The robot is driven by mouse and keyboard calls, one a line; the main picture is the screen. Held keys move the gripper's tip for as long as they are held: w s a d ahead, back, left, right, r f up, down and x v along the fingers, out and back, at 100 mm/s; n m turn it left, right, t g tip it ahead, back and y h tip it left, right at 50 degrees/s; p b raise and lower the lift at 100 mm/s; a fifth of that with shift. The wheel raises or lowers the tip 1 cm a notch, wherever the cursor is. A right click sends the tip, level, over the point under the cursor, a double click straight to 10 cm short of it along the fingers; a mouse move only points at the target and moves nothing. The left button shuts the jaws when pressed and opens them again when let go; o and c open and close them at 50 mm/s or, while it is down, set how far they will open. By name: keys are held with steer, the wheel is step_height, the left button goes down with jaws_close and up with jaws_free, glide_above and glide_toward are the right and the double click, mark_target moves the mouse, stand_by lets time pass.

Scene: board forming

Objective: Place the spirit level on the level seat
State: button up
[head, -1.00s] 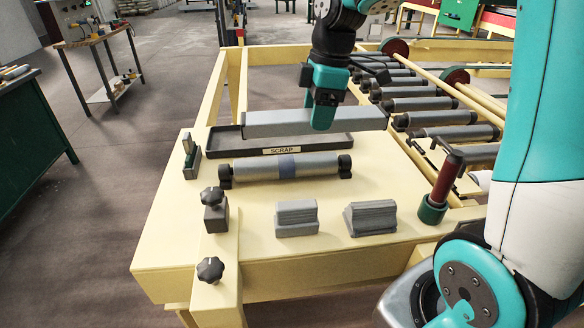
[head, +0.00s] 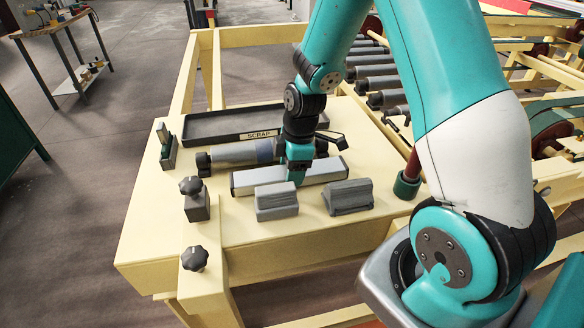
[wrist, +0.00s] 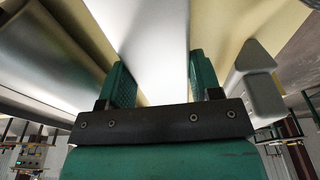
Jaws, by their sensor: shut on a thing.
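A long silver-grey bar (head: 325,168), apparently the spirit level, is held in my gripper (head: 296,178). It lies roughly level, left to right, between the roller and two grey blocks. In the wrist view my green fingers (wrist: 158,85) are shut on both sides of the bar (wrist: 150,40). Whether it touches the table cannot be told. The left grey block (head: 276,201) and the right grey block (head: 347,197) stand just in front of the bar. No label marks the level seat, and I cannot tell whether these blocks are it.
Knobbed clamps (head: 194,202) stand at left. A red-handled tool in a green cup (head: 406,186) is at right. The table's front strip (head: 300,232) is clear.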

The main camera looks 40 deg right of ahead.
steer(key=shift+f, duration=0.2)
steer(key=shift+f, duration=0.2)
steer(key=o, duration=1.3)
steer(key=shift+r, duration=0.15)
